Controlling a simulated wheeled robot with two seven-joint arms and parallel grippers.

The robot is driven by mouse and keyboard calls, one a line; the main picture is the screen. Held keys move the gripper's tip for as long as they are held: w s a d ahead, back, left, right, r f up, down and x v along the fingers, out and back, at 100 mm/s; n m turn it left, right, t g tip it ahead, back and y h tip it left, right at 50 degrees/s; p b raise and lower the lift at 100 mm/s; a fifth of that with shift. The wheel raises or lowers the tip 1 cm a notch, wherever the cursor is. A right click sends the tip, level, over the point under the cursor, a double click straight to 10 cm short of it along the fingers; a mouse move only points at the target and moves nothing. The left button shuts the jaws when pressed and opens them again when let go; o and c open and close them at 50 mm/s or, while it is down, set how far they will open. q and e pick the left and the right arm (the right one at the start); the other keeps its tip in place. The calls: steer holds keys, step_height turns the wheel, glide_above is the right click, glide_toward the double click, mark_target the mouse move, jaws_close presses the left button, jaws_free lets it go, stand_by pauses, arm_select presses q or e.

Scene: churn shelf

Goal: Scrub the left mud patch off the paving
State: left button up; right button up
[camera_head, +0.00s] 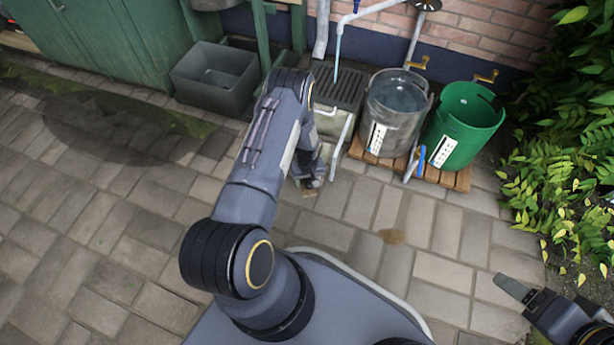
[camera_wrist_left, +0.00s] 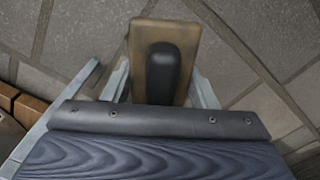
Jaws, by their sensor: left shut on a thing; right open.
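My left gripper (camera_head: 311,184) is low over the paving, in front of the metal sink unit, shut on a scrubbing brush. In the left wrist view the brush (camera_wrist_left: 142,42) has a tan wooden block and a black grip, between the two fingers of the left gripper (camera_wrist_left: 161,82). The brush is at or close to the paving; contact cannot be told. No other mud patch shows clearly; the left arm hides part of the paving. My right gripper (camera_head: 528,296) is open and empty at lower right.
A grey tub (camera_head: 215,78), a grated sink unit (camera_head: 338,88), a metal bucket (camera_head: 392,113) and a green bucket (camera_head: 462,125) on wooden slats line the wall. A blue-handled tool (camera_head: 416,160) leans there. Leafy plants (camera_head: 570,150) are at right. Paving (camera_head: 90,200) at left is clear.

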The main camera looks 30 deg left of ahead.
arm_select(q)
steer(key=shift+r+p, duration=0.55)
steer(key=shift+r, duration=0.95)
